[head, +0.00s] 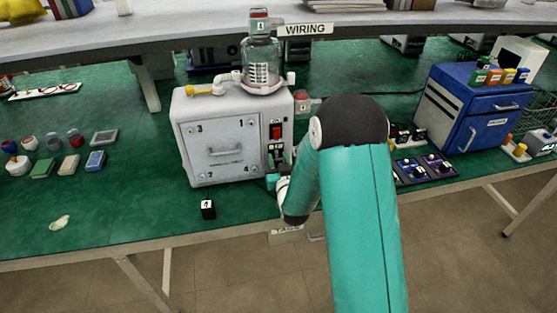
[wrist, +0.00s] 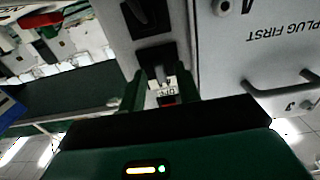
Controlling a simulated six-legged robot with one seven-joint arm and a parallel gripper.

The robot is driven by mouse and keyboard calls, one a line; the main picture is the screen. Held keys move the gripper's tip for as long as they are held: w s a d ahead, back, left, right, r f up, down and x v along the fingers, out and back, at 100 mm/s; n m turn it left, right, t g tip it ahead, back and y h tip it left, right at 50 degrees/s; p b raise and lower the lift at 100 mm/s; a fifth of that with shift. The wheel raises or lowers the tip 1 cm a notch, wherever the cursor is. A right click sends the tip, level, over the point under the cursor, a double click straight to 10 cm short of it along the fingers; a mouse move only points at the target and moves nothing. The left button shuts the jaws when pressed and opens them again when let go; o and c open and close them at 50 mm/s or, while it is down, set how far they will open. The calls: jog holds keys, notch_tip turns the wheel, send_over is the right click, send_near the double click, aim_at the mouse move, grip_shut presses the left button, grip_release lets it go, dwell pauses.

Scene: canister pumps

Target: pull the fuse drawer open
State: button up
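The white pump housing (head: 205,115) stands on the green bench, with a narrow dark control strip at its front right. In the head view a red switch (head: 276,132) shows at the top of that strip; my arm covers part of the area below. The wrist view is upside down and shows the strip close up. A black block (wrist: 155,54), apparently the fuse drawer, lies just beyond my fingertips, with a dark socket (wrist: 146,14) past it. My gripper (wrist: 162,84) is open, fingers on either side of the strip. A small white label shows between them. Contact cannot be told.
The front panel has a grey handle (head: 225,152) beside the strip. A glass canister (head: 261,65) stands on top. A small black block (head: 208,209) sits on the bench in front. A blue cabinet (head: 465,115) stands to the right. The bench's left front is mostly clear.

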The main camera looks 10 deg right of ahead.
jog(key=shift+w, duration=0.1)
grip_shut()
